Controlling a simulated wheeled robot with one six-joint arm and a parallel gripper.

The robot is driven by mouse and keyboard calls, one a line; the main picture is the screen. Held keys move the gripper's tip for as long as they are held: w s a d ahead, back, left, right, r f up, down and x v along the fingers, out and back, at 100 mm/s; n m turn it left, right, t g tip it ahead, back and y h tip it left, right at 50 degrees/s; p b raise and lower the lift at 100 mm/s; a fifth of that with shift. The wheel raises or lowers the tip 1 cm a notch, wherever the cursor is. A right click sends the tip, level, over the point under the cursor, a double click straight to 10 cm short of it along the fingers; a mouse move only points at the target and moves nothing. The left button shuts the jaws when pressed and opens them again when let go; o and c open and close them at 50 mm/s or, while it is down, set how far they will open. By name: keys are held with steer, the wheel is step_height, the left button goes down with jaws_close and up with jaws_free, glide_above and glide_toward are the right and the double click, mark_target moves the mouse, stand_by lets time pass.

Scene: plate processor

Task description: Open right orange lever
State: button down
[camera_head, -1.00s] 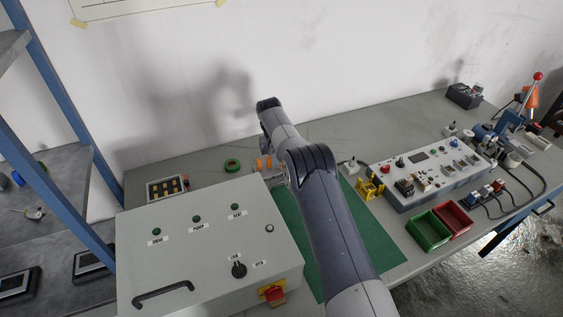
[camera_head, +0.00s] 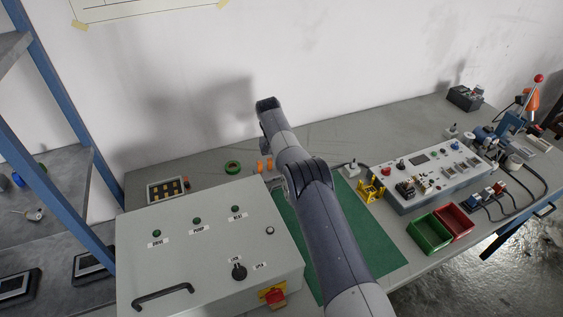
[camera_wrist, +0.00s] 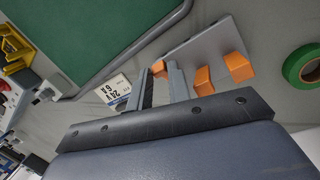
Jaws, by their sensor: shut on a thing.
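Orange levers stand in a row on a grey plate (camera_wrist: 208,42) in the wrist view. The right orange lever (camera_wrist: 158,68) is at the left of that view, between the fingertips of my gripper (camera_wrist: 160,77), which is shut on it. The middle orange lever (camera_wrist: 203,80) and the left orange lever (camera_wrist: 239,67) stand free to the right of the fingers. In the head view two orange levers (camera_head: 265,165) show just left of my arm; the gripped one and my gripper are hidden behind the arm.
A green tape roll (camera_head: 233,168) lies left of the levers. A grey control box (camera_head: 215,240) stands in front, and a green mat (camera_head: 385,255) lies beneath my arm. A yellow stand (camera_head: 371,190) and a button panel (camera_head: 432,175) are to the right.

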steer(key=c, duration=1.4)
jaws_free()
steer(key=shift+f, duration=0.1)
steer(key=shift+o, duration=0.4)
steer(key=shift+s+d+t, duration=0.1)
steer(key=shift+s+t, duration=0.2)
steer(key=shift+t, duration=0.2)
